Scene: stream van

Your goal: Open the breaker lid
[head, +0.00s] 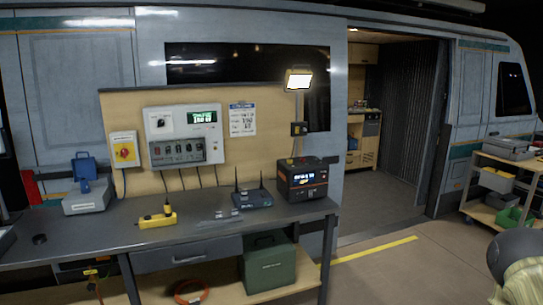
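A light grey electrical panel (218,150) is mounted on the wooden backboard above the workbench. It has a dark knob and a lit green display (202,117) in its upper half. Below them, a grey rectangular breaker section (177,152) holds a row of several dark breakers. The breaker lid appears to lie shut and flat over this row, but it is small and its edges are hard to make out. My gripper is not in view.
The workbench (100,222) below carries a yellow handheld device (158,219), a router (252,199), a black power station (302,180) and a grey case (87,200). Open floor (390,270) lies right of the bench; a cart (510,185) stands far right.

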